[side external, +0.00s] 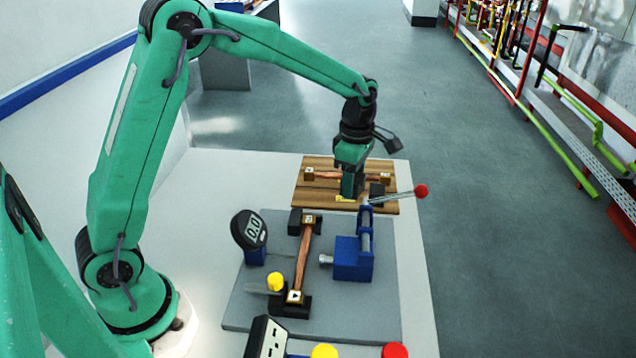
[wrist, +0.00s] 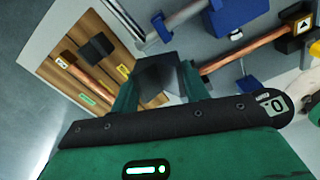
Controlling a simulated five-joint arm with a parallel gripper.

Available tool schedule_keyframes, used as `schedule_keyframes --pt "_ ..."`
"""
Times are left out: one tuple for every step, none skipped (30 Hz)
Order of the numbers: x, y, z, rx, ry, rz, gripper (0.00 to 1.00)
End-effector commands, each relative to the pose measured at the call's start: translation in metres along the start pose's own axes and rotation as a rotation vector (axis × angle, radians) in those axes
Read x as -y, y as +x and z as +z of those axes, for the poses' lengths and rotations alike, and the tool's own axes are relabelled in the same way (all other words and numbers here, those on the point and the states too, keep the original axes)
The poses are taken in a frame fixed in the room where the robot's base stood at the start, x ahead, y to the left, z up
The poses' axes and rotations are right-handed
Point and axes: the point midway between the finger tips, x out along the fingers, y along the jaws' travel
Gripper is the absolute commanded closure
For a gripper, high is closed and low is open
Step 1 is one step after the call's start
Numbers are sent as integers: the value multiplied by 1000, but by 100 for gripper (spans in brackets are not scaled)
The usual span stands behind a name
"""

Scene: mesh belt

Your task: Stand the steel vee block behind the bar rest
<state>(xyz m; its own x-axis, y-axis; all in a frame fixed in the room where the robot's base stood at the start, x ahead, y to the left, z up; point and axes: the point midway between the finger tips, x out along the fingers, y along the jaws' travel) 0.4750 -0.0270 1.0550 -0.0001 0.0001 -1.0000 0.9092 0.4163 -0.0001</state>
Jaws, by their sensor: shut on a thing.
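My gripper (side external: 352,190) is low over the wooden board (side external: 310,200). In the wrist view its jaws are shut on a dark grey steel block (wrist: 160,76), which I take for the vee block; the side view mostly hides it. A black block (side external: 377,190) stands on the board just right of the jaws and also shows in the wrist view (wrist: 97,48). On the grey mat (side external: 345,318), a brown bar (side external: 303,255) lies between two dark, gold-tagged supports (side external: 292,306). Another bar (side external: 340,176) lies at the board's back. I cannot tell which support is the bar rest.
A blue vise (side external: 353,262) with a red-knobbed lever (side external: 420,191) stands close in front of the board. A digital dial gauge (side external: 249,231) and a yellow-knobbed piece (side external: 275,281) stand on the mat's left. The white table (side external: 225,190) is clear left of the board.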

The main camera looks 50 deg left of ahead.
Motion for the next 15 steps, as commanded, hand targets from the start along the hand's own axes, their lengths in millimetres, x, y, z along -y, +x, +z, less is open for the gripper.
schedule_keyframes --pt "0 -2 0 1 14 2 92" --pt "0 -2 -1 1 26 2 92" --pt "1 -3 -1 1 43 2 92" --pt "1 -4 -2 1 60 2 92" --pt "1 -4 -2 1 77 2 92" --pt "2 -6 -3 1 104 3 92" --pt "2 -7 -4 1 127 3 92" --pt "3 -8 -4 1 151 3 92" --pt "4 -9 -5 1 186 3 92" --pt "4 -10 -6 1 213 3 92" --pt "5 -11 -7 1 242 3 92" --pt "6 -12 -8 1 283 3 92" --pt "7 -14 -9 1 314 3 92" --pt "8 -15 -10 1 346 3 92" --pt "9 -17 -11 1 387 4 92"
